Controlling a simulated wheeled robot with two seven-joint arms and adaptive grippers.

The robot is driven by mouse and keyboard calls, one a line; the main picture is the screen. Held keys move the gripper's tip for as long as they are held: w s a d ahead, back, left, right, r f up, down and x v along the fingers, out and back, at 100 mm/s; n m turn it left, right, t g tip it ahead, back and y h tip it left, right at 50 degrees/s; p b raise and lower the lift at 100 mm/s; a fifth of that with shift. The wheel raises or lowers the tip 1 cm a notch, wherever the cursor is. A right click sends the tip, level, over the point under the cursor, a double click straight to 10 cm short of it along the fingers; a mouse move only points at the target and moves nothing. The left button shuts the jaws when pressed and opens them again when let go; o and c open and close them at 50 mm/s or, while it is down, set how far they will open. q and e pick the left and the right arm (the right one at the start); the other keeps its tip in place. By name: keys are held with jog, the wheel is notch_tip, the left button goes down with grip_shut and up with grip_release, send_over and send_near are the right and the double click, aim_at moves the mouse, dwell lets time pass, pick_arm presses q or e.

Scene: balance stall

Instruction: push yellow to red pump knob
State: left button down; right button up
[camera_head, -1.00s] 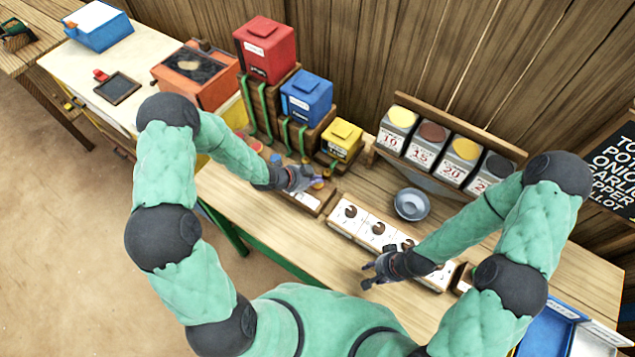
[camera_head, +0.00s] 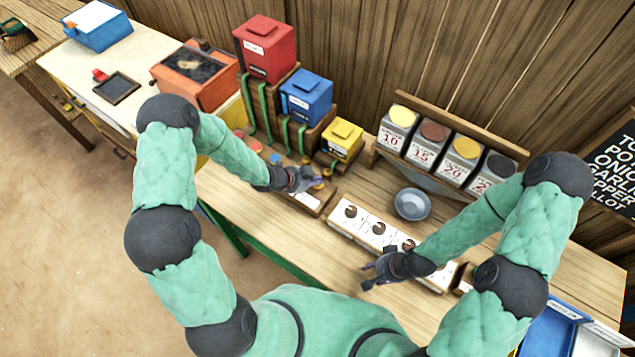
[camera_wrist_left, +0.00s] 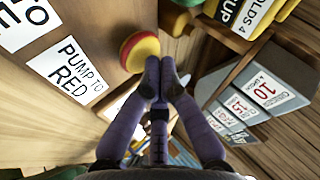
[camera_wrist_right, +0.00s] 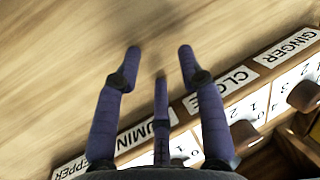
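Red (camera_head: 266,48), blue (camera_head: 306,96) and yellow (camera_head: 342,140) bins stand on steps behind the left gripper. A grey bowl (camera_head: 412,204) and a row of white dial boxes (camera_head: 376,232) are to the right. Numbered canisters (camera_head: 432,140) line the back.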

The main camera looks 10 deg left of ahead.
pick_arm(q)
jog(key=shift+f+b, duration=0.35)
jog(key=shift+f, duration=0.05)
pick_arm(e)
jog(key=shift+s+f, duration=0.2)
jog(key=shift+f, duration=0.3)
pick_arm(q)
jog(key=shift+r+p, duration=0.5)
jog(key=shift+r, duration=0.1)
pick_arm(e)
jog(key=shift+s+r, duration=0.1)
jog(key=shift+r, duration=0.35)
pick_arm(q)
jog(key=shift+r+p, duration=0.4)
jog(key=shift+r, duration=0.25)
pick_arm(e)
jog(key=shift+w+r, duration=0.2)
jog(key=shift+r, duration=0.3)
pick_arm(q)
jog(key=shift+w+r, duration=0.1)
pick_arm(e)
jog(key=shift+r, duration=0.1)
pick_arm(q)
jog(key=shift+r+p, duration=1.9)
jog(key=shift+r, duration=0.6)
pick_arm(e)
jog(key=shift+r, duration=1.8)
jog(key=shift+f, duration=0.1)
pick_arm(q)
jog(key=shift+f, duration=0.1)
